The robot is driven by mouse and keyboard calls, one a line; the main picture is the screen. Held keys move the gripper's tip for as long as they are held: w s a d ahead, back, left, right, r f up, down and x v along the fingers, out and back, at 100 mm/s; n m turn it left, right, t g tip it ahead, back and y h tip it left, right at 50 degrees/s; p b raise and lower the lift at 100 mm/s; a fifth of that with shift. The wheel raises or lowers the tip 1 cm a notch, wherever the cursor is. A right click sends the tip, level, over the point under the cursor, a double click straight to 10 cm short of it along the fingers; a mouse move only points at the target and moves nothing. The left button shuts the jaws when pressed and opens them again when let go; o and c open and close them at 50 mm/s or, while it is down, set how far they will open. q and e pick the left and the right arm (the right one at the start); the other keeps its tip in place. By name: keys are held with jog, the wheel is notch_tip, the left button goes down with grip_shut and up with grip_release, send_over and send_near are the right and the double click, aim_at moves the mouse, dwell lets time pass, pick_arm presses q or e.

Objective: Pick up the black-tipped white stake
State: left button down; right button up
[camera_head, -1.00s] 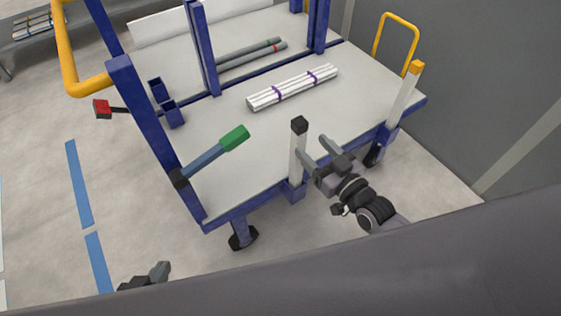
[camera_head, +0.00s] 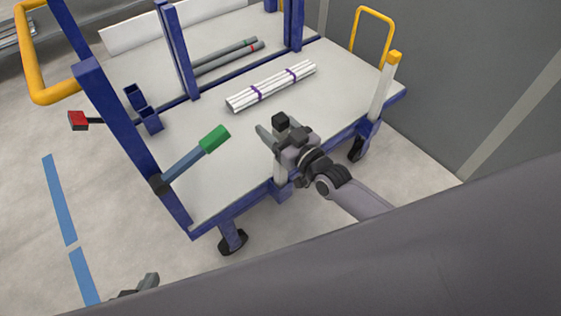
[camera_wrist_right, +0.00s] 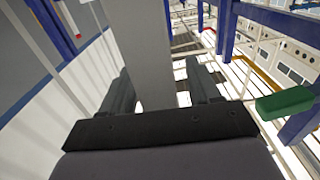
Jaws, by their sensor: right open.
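The black-tipped white stake stands upright at the cart's front edge; its black tip (camera_head: 281,121) shows above my right gripper (camera_head: 277,134) in the head view. Its lower white part (camera_head: 280,175) shows below the gripper, and the middle is hidden by it. In the right wrist view the stake (camera_wrist_right: 150,55) is a broad grey-white post between the two open fingers (camera_wrist_right: 160,88), with a gap visible on the right side. My left gripper (camera_head: 145,287) shows only partly at the bottom left, far from the stake; its jaws cannot be made out.
The cart deck (camera_head: 210,135) holds a bundle of white pipes (camera_head: 270,86) and two grey pipes (camera_head: 230,57). A green-tipped blue bar (camera_head: 190,160) leans out left of the stake. An orange-tipped white stake (camera_head: 384,85) stands at the right corner.

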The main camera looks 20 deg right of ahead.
grip_shut()
jog(key=shift+r, duration=0.1)
jog(key=shift+r, duration=0.1)
notch_tip(320, 180, up, 30)
jog(key=p, duration=1.6)
